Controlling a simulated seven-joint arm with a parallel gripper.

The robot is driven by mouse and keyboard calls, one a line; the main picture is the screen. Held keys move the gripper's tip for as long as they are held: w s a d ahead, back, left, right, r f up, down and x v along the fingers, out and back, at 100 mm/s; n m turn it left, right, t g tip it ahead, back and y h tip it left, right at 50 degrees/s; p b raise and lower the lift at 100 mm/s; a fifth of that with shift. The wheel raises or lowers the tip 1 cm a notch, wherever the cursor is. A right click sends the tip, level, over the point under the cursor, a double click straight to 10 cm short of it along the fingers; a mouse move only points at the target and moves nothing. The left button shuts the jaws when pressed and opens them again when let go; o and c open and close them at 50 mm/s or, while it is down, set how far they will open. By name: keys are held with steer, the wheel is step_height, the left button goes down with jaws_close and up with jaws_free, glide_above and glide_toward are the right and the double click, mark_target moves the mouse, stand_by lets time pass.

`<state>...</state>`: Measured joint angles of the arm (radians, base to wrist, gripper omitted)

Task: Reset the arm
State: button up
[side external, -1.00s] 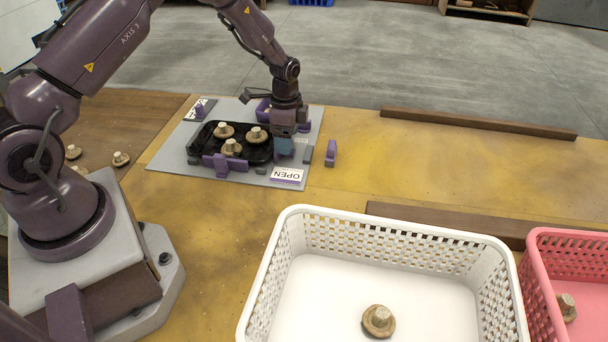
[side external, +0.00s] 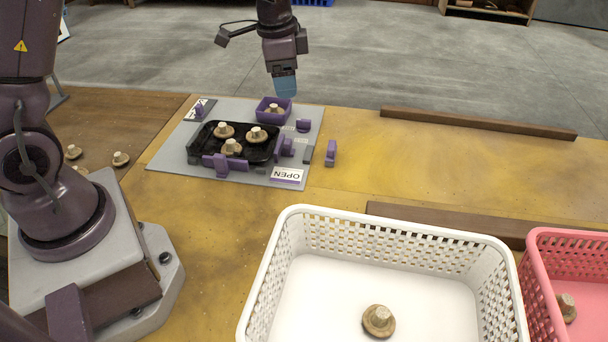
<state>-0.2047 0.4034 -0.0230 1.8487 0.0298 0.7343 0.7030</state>
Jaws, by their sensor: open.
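My gripper (side external: 285,88) hangs in the air above the back edge of the table, with its blue fingers pointing down. It is empty and touches nothing. Below it and to its left, a black tray (side external: 201,143) sits on a grey board (side external: 172,152) and holds 3 mushrooms (side external: 232,146). A small purple box (side external: 281,117) with a mushroom (side external: 273,109) in it stands behind the tray.
A white basket (side external: 262,275) with one mushroom (side external: 379,320) stands at the front, beside a pink basket (side external: 568,240) holding another. Wooden strips (side external: 478,123) lie across the right side. Loose mushrooms (side external: 121,158) lie at the left. The table right of the board is mostly clear.

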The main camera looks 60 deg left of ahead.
steer(key=s+d+r+n+t, duration=0.25)
steer(key=s+d+r, duration=0.25)
steer(key=s+r, duration=0.55)
steer(key=s+d+r+n, duration=0.1)
steer(key=s+n, duration=0.1)
steer(key=s, duration=0.3)
steer(key=s+d+r+n+t, duration=0.1)
steer(key=s+d, duration=0.1)
steer(key=s, duration=0.4)
steer(key=shift+r+n, duration=0.3)
steer(key=shift+n, duration=0.05)
